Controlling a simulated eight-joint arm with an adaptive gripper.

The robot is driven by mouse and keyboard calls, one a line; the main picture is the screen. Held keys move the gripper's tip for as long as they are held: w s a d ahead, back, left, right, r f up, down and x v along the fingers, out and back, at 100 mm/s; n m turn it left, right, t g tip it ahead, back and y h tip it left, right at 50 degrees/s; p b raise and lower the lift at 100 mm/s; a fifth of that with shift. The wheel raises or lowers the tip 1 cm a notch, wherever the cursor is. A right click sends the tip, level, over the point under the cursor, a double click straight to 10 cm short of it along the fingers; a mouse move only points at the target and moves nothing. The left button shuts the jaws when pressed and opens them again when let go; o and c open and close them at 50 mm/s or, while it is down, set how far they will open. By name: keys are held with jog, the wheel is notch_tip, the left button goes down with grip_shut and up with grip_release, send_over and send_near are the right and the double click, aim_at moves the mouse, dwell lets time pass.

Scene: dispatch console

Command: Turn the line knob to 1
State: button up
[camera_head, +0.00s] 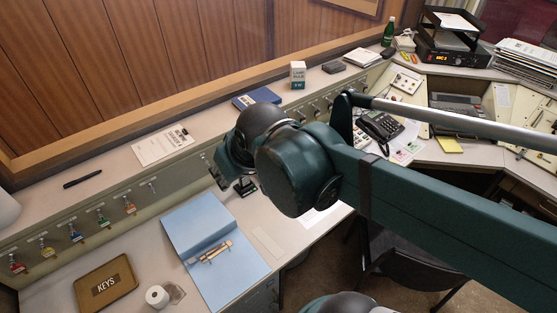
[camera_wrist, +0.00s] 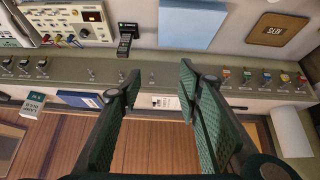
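I cannot pick out the line knob for certain, and no figure 1 is readable. In the wrist view, a beige unit (camera_wrist: 70,30) with a small red-lit display stands at the top left, with small controls too small to read. A dark little device (camera_wrist: 127,38) stands beside it; it also shows in the head view (camera_head: 244,187). Small metal fittings (camera_wrist: 121,76) line the sloping console strip. My gripper (camera_wrist: 158,77) is open and empty, its two green fingers apart over this strip.
Keys with coloured tags (camera_head: 102,216) hang along the strip. A telephone (camera_head: 379,127) and a radio with an orange display (camera_head: 452,55) are to the right. A wooden wall rises behind.

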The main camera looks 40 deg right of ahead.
jog(key=w+d+f+n+g+h+b, duration=0.15)
jog(key=w+d+f, duration=0.25)
jog(key=w+d, duration=0.4)
jog(key=w+d+f+n+g+y, duration=0.1)
jog(key=w+d+f+g, duration=0.1)
jog(key=w+d+f, duration=0.35)
jog(key=w+d+f+g, duration=0.1)
jog(key=w+d+f, duration=0.1)
jog(key=d+f, duration=0.3)
jog(key=w+d+f+g, duration=0.1)
jog(key=w+d+f, duration=0.2)
jog(key=d+f, duration=0.2)
jog(key=w+d+f+n+g+b, duration=0.1)
jog(key=w+d+f, duration=0.2)
jog(key=d+f, duration=0.3)
jog(key=shift+d+f, duration=0.1)
jog(key=shift+d, duration=1.4)
jog(key=shift+d+f, duration=0.2)
jog(key=shift+f, duration=0.05)
jog(key=shift+f, duration=0.1)
jog(key=shift+d+f+b, duration=0.2)
jog(key=shift+f+b, duration=0.5)
jog(key=shift+f, duration=3.1)
jog(key=c, duration=0.9)
